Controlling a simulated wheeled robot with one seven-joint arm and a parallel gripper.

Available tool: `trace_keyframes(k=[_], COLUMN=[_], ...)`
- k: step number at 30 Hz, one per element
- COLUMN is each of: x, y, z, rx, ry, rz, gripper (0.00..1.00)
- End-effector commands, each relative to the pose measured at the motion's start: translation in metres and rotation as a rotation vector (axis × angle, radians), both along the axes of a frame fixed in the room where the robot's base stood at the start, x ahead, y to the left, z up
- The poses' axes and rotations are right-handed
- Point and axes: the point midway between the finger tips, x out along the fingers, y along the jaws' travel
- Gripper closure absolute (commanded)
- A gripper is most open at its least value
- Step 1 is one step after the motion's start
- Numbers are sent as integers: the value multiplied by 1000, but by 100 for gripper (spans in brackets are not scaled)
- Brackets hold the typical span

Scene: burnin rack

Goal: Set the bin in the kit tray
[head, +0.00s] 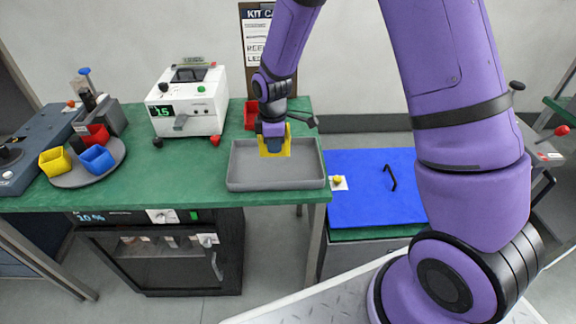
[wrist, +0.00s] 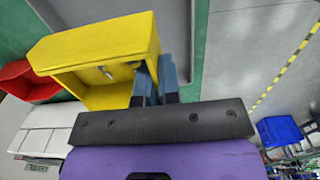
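A yellow bin (head: 275,148) is in my gripper (head: 271,143), over the back middle of the grey kit tray (head: 250,185). In the wrist view the yellow bin (wrist: 95,45) looks tilted, and my gripper's fingers (wrist: 160,82) are close together at its wall, one on each side. A small metallic piece (wrist: 107,73) shows inside the bin. I cannot tell whether the bin touches the tray floor. The tray is otherwise empty and sits at the right end of the green bench.
A red bin (head: 251,114) stands behind the tray. A white instrument (head: 188,102) stands left of it. A round turntable (head: 72,178) holds yellow, blue and red bins at far left. A blue mat (head: 370,185) with a black handle lies right, lower than the bench (head: 175,175).

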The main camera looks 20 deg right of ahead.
Motion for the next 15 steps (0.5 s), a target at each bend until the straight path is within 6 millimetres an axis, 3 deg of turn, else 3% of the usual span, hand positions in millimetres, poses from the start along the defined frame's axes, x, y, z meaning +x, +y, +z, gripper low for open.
trace_keyframes(k=[6, 15], x=[-1, -1], y=[0, 0], z=[-37, -60], rx=[-2, -1], ry=[5, 3], rz=[1, 1], gripper=[100, 100])
